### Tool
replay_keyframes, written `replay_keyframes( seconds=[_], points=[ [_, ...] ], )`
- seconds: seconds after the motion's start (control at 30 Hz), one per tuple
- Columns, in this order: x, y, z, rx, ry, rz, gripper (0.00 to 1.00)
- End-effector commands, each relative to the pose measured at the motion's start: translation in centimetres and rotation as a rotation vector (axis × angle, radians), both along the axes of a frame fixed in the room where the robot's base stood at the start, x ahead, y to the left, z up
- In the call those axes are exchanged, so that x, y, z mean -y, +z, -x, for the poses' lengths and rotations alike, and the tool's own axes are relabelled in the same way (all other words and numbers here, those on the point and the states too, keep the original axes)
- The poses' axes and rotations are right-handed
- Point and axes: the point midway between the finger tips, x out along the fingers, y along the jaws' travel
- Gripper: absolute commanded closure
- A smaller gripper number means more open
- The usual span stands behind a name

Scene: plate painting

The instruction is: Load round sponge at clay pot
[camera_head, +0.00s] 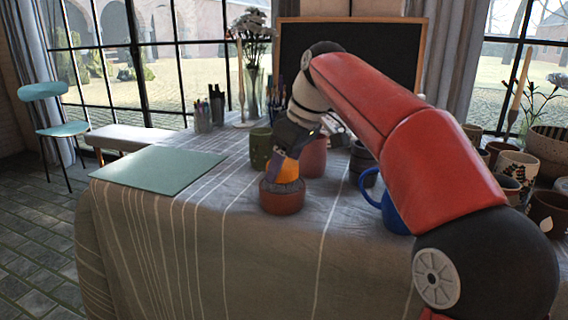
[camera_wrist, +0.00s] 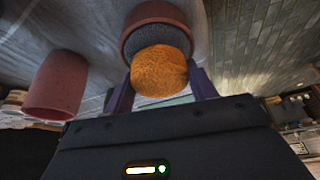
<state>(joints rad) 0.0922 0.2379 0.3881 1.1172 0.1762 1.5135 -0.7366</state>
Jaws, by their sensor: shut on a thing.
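The round sponge (camera_head: 286,170) is an orange cylinder held between the two fingers of my gripper (camera_head: 285,162). In the wrist view the sponge (camera_wrist: 160,72) sits between the purple fingers of my gripper (camera_wrist: 163,75). The clay pot (camera_head: 282,198) is a low reddish-brown pot standing upright on the cloth near the table's front edge. The sponge is right at the pot's mouth, its lower end overlapping the rim. The wrist view shows the pot (camera_wrist: 155,12) with a dark grey inside, partly hidden by the sponge. I cannot tell whether the sponge touches the inside.
A pink pot (camera_head: 314,158) stands close behind the clay pot, and a green cup (camera_head: 261,148) is to its left. A blue mug (camera_head: 393,213) is to the right, near my arm. A pale green board (camera_head: 160,169) lies at the left. The front cloth is clear.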

Motion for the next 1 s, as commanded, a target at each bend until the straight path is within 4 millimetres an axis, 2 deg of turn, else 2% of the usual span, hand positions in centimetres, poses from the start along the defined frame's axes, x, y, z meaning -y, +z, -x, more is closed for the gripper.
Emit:
replay_keyframes(
  seconds=[1.0],
  points=[
    [0.0,-0.97,0.0,0.001,0.0,0.0,0.62]
  ],
)
